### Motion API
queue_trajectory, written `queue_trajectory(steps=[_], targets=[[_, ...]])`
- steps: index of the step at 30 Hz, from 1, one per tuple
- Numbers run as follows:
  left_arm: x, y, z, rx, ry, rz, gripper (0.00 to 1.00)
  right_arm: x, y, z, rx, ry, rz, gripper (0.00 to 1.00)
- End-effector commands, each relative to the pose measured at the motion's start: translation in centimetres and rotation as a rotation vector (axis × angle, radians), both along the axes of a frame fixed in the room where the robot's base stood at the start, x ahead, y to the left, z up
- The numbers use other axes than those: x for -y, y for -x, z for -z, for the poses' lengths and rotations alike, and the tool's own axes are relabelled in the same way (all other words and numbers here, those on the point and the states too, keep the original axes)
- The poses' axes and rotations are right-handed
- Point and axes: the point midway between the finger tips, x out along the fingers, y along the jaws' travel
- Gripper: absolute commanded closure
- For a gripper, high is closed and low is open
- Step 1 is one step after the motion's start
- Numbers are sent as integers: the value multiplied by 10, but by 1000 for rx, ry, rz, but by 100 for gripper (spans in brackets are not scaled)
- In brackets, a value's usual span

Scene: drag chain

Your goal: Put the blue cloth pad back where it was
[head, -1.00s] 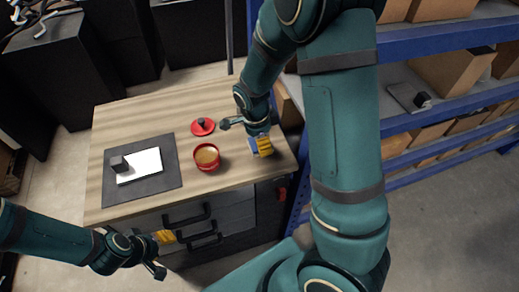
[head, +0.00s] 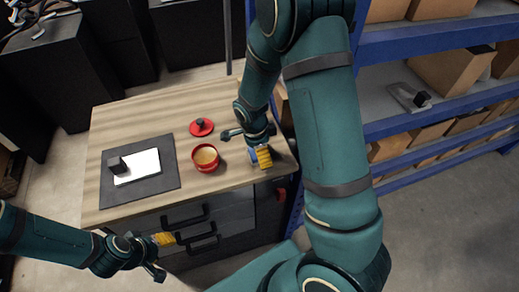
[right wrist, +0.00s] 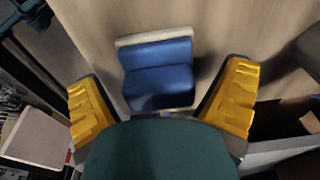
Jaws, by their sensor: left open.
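The blue cloth pad (right wrist: 158,75) lies on the wooden table top, between the fingers of my right gripper (right wrist: 161,90) in the right wrist view. It looks folded or stepped, with a pale strip along its far edge. The fingers are spread with gaps on both sides of it. In the head view my right gripper (head: 261,155) is low over the table's right end, and only a sliver of the pad (head: 253,155) shows beside the yellow finger. My left gripper (head: 160,255) is open and empty in front of the table's drawers.
On the table (head: 115,117) are a red cup (head: 206,166), a red lid (head: 201,127) and a dark mat (head: 150,198) with a white sheet (head: 137,167) and a black block (head: 116,164). Blue shelving (head: 420,116) with boxes stands at right.

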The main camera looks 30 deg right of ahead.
Motion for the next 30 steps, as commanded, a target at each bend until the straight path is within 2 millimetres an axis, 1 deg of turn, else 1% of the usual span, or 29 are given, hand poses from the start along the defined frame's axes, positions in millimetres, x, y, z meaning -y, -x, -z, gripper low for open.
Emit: queue_trajectory(steps=[7,11,14,21,24,27,30], targets=[[0,0,-1,0,0,0,53,0,0,-1,0,0,0,4],[0,0,-5,1,1,0,53,-1,-1,-8,2,-1,0,4],[0,0,-7,1,1,0,53,-3,-2,-23,5,0,-1,4],[-1,0,-15,2,3,0,53,-9,-3,-74,6,-2,-2,4],[-1,0,-18,2,4,0,53,-11,-3,-92,5,-1,-1,4],[-1,0,-21,2,4,0,53,-13,-3,-107,3,-1,0,4],[-1,0,-22,1,4,1,53,-14,-3,-116,1,-1,0,4]])
